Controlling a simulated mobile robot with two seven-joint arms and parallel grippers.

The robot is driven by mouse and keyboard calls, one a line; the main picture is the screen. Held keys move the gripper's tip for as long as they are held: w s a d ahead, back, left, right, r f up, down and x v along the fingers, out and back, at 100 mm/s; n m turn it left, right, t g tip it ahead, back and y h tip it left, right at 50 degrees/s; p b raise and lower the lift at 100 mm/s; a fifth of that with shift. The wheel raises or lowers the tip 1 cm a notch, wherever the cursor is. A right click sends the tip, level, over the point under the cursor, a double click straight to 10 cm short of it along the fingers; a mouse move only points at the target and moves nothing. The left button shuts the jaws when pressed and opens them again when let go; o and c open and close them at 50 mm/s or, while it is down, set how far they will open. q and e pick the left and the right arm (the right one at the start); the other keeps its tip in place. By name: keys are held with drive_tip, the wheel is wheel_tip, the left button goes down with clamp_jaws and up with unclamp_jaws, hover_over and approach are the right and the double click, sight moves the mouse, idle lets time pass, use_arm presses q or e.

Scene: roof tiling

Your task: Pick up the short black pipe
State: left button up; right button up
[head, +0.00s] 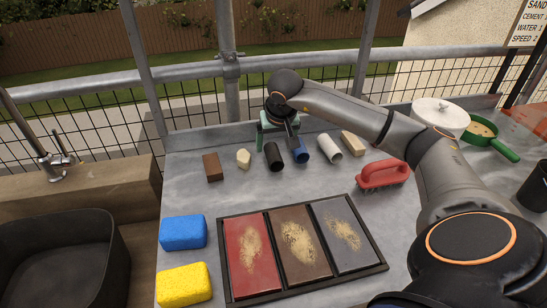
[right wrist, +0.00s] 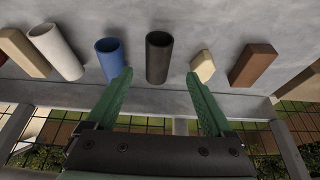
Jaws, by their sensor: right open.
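The short black pipe (head: 274,157) lies on the grey worktop, in the row at the back. In the right wrist view the black pipe (right wrist: 158,58) shows its open end, between the two fingers and apart from both. My right gripper (head: 279,150) is open and empty, reaching over the row from the back; its green fingers (right wrist: 159,75) point at the pipe. A blue pipe (head: 301,153) lies just right of the black one; in the wrist view the blue pipe (right wrist: 110,60) is close to the left finger. My left gripper is not in view.
The row also holds a white pipe (head: 329,148), a beige block (head: 353,143), a small cream block (head: 243,158) and a brown block (head: 212,167). A red brush (head: 382,174), a black tile tray (head: 225,258), and blue (head: 183,233) and yellow (head: 184,285) sponges lie nearer.

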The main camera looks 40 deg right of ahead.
sight(274, 153)
drive_tip(key=x, duration=0.7)
drive_tip(key=shift+d+r, duration=0.1)
drive_tip(key=shift+d, duration=0.15)
clamp_jaws()
idle(0.4)
drive_tip(key=shift+r, duration=0.1)
